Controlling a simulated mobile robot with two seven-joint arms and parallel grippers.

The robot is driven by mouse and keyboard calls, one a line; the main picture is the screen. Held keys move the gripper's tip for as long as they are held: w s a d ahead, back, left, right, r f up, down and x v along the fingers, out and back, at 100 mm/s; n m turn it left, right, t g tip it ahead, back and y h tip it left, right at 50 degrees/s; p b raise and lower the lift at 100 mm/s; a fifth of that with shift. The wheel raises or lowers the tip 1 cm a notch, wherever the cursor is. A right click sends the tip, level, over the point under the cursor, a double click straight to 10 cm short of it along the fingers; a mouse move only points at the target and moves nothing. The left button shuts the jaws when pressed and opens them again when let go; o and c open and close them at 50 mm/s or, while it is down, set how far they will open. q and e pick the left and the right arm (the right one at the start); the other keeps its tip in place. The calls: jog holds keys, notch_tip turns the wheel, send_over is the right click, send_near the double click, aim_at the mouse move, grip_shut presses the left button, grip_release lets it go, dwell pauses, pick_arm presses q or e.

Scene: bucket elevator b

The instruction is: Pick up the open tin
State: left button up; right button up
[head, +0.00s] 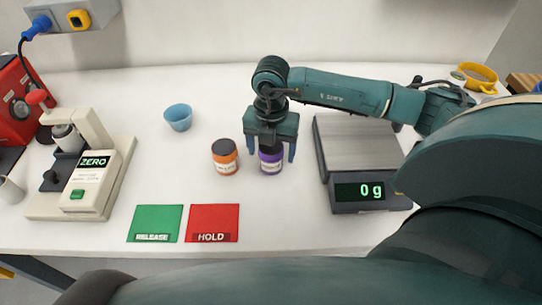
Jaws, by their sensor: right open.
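A small purple tin (271,166) with a pale label stands upright on the white table. An orange tin (225,160) with a pale label and a dark top stands just left of it. I cannot tell whether either dark top is a lid or an opening. My right gripper (271,157) points down, open, with its fingers on either side of the purple tin's upper part. The gripper hides most of that tin's top, and I cannot tell whether the fingers touch it. My left gripper is out of view.
A blue cup (178,117) stands behind and left. A scale (365,193) reading 0 g is close on the right. Green (155,222) and red (212,220) mats labelled RELEASE and HOLD lie in front. A ZERO device (92,175) stands at left. The table's back middle is clear.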

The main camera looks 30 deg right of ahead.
jog(key=c, duration=1.5)
jog(key=shift+r, duration=0.15)
notch_tip(320, 180, up, 10)
jog(key=shift+f+b, duration=0.1)
jog(key=shift+b, duration=0.55)
